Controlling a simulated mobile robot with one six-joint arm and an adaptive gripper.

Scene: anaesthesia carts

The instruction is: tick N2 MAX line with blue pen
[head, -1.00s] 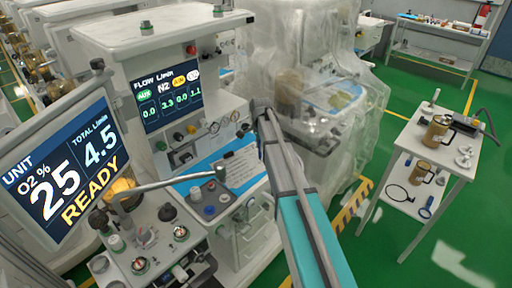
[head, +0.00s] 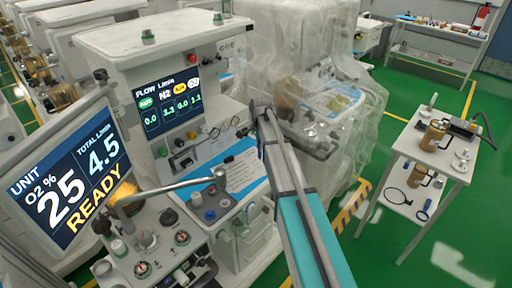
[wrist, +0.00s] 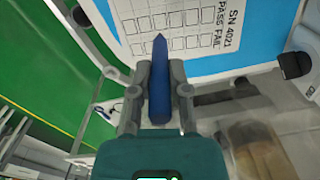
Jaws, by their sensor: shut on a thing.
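My gripper (wrist: 157,88) is shut on the blue pen (wrist: 160,95) in the wrist view. The pen's pointed tip faces the top of the picture and overlaps the printed white form (wrist: 190,62). I cannot tell whether it touches the paper. The form shows rows of empty boxes and the words SN 4021, PASS and FAIL; an N2 MAX line is not readable.
The anaesthesia machine's flow screen (head: 168,99) and a READY monitor (head: 68,178) stand at left. A grey jointed arm (head: 165,190) crosses in front of the board. A plastic-draped machine (head: 295,50) stands behind my gripper. A white trolley (head: 408,145) is at right, with green floor between.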

